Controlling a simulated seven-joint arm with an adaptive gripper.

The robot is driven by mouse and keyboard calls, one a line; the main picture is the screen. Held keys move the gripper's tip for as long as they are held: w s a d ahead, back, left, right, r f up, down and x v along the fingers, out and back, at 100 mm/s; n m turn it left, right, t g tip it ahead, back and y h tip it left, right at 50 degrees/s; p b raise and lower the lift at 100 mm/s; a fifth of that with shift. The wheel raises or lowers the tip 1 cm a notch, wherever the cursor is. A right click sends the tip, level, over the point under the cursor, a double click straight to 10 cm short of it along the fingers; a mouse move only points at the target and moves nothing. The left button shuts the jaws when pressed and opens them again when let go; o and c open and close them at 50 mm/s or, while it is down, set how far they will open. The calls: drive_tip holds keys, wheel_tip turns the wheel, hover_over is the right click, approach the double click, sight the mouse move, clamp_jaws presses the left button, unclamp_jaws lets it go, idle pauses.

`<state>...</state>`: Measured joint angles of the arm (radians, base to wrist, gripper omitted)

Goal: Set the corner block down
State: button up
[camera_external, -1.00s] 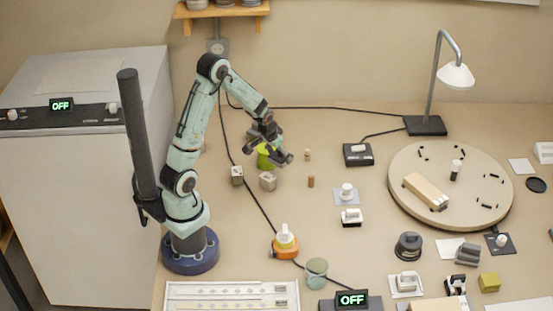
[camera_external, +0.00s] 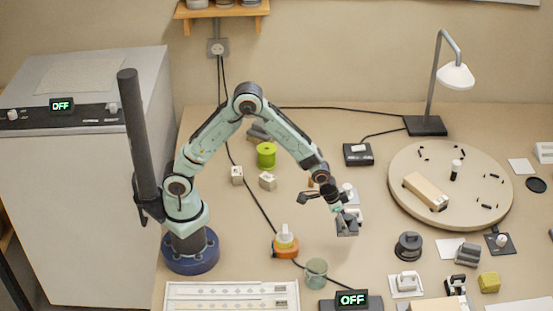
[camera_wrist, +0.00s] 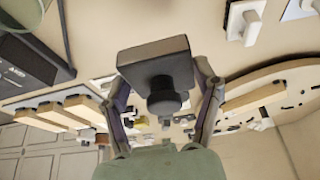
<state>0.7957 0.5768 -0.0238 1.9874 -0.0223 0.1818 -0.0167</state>
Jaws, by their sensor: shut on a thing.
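A dark grey block (camera_wrist: 155,62), which I take to be the corner block, is a square slab with a round dark knob in the wrist view. My gripper (camera_wrist: 163,80) is shut on it, with one finger on each side of the knob. In the external view the block (camera_external: 347,228) hangs at the end of my gripper (camera_external: 337,203), right of the bench's middle. It overlaps a white-topped fixture behind it. I cannot tell whether its underside touches the bench.
A white knob fixture (camera_external: 348,190) is close by my gripper. A dark round knob (camera_external: 408,246) stands to the right, and a green-grey cup (camera_external: 316,272) and orange-based bottle (camera_external: 285,243) to the left. A round board (camera_external: 450,215) lies farther right.

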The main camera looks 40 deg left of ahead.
hover_over(365, 252)
drive_tip(key=a, duration=0.1)
drive_tip(key=f, duration=0.4)
drive_tip(key=s+f, duration=0.1)
drive_tip(key=f, duration=0.1)
drive_tip(key=shift+a, duration=0.1)
drive_tip(key=shift+w+f, duration=0.2)
drive_tip(key=shift+f, duration=1.55)
drive_tip(key=shift+f, duration=0.2)
drive_tip(key=o, duration=1.2)
drive_tip(key=shift+r, duration=0.1)
